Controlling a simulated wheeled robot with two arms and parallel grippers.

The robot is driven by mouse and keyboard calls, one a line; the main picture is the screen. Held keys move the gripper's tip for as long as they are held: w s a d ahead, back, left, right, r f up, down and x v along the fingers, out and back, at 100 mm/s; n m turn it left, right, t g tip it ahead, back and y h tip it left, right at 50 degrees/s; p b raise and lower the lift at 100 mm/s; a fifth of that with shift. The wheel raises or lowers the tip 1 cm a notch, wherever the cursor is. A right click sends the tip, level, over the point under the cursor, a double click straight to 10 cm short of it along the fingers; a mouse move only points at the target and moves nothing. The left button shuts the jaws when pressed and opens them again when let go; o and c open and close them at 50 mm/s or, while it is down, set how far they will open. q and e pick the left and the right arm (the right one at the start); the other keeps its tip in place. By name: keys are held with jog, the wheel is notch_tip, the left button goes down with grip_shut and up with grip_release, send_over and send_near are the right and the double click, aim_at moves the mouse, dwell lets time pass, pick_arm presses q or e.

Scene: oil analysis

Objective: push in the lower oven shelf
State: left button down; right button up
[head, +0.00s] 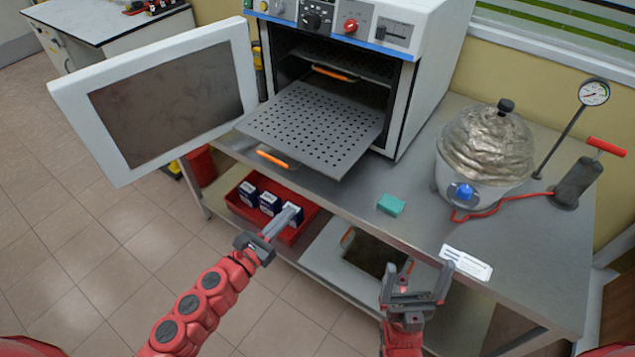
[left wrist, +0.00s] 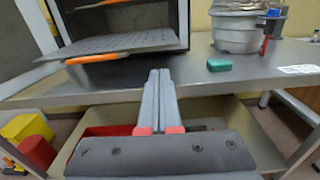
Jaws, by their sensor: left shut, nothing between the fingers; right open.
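The lower oven shelf (head: 315,125) is a perforated metal plate sticking far out of the open oven (head: 360,95) above the bench edge. Its orange handle (head: 275,158) is at the front; shelf (left wrist: 130,42) and handle (left wrist: 97,57) show at the upper left in the left wrist view. An upper shelf (head: 345,58) with an orange handle (head: 334,72) sits inside the oven. My left gripper (head: 292,212) is shut and empty, in front of the shelf and apart from it; its fingertips show in the left wrist view (left wrist: 160,76). My right gripper (head: 416,272) is open and empty near the bench front.
The oven door (head: 165,100) stands wide open at the left. On the bench (head: 400,170) are a green block (head: 391,205), a domed pot (head: 485,150), a hand pump (head: 577,182) and a white label (head: 466,264). A red tray (head: 240,208) with several boxes is below.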

pick_arm(q)
jog(key=p, duration=0.4)
send_near(325, 174)
jog(key=x, duration=0.5)
jog(key=shift+w+r, duration=0.1)
jog(key=shift+w, duration=0.05)
jog(key=shift+p+x, duration=0.3)
jog(key=shift+x, duration=0.55)
